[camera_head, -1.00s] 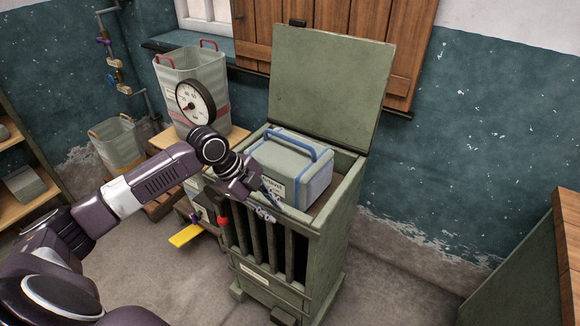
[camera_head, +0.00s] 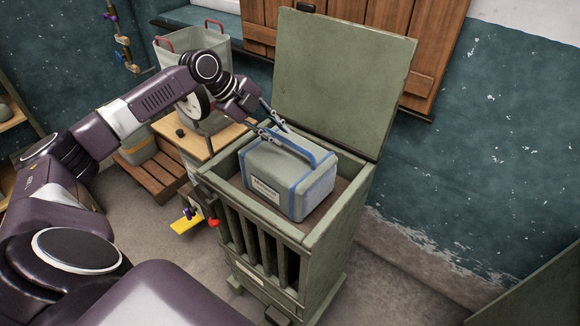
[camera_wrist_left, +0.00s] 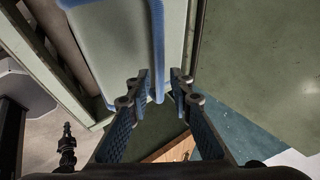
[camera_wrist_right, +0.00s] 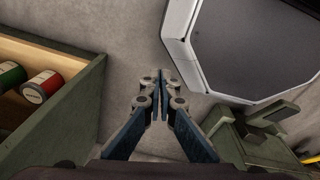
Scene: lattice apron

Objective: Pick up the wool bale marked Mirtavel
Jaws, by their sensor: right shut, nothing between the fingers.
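The wool bale (camera_head: 312,196) is a pale grey-green block with blue bands and a blue handle (camera_head: 291,148) on top. A white label (camera_head: 264,189) is on its front, too small to read. The bale sits in the top of a green slatted bin (camera_head: 331,241) with its lid (camera_head: 340,75) raised. My left gripper (camera_head: 272,128) is open at the far-left end of the handle; in the left wrist view (camera_wrist_left: 160,88) the blue strip lies in line with the gap between its fingertips. I cannot tell whether they touch. My right gripper (camera_wrist_right: 162,84) is shut and empty above the floor.
The raised lid stands behind the bale. A canvas bin (camera_head: 215,45) with red handles and a wooden stand (camera_head: 215,140) are at the left. A red knob (camera_head: 213,223) is beside the slatted bin. Spools (camera_wrist_right: 42,86) lie in a shelf left of my right gripper.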

